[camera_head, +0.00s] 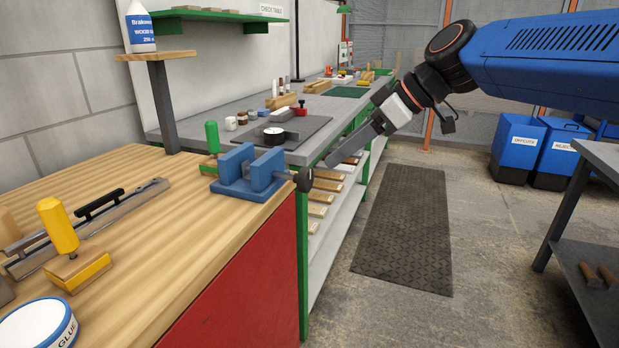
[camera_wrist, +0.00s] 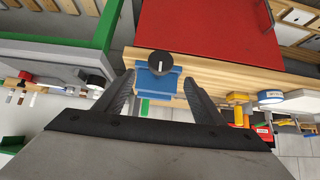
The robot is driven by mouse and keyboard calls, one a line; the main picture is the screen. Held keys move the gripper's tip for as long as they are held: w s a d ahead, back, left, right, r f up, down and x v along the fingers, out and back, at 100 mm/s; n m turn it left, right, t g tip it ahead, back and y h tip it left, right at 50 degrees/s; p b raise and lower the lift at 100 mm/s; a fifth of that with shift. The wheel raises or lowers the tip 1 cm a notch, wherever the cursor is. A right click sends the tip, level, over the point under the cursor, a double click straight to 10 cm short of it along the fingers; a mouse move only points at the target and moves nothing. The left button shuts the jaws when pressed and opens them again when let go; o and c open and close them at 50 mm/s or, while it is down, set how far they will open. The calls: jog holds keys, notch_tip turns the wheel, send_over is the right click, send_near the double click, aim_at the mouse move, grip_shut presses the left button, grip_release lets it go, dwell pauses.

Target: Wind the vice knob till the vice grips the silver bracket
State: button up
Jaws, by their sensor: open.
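The blue vice (camera_head: 250,174) stands at the right edge of the wooden bench, its two jaws upright with a gap between them. Its black knob (camera_head: 304,180) sticks out on the right side, past the bench edge. In the wrist view the knob (camera_wrist: 161,65), with a white mark, lies in front of the blue vice (camera_wrist: 157,84). My gripper (camera_head: 332,160) is open and empty, up and to the right of the knob. In the wrist view its fingers lie on either side of the knob's line, not touching it. I cannot clearly make out the silver bracket.
The wooden bench (camera_head: 150,215) holds a yellow-handled tool (camera_head: 60,232), a metal rail with a black handle (camera_head: 100,204) and a glue tub (camera_head: 38,325). A green-handled tool (camera_head: 211,138) stands behind the vice. A grey shelved bench runs beyond.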

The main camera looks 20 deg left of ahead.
aim_at(310, 176)
jog(key=x, duration=1.2)
jog(key=c, duration=1)
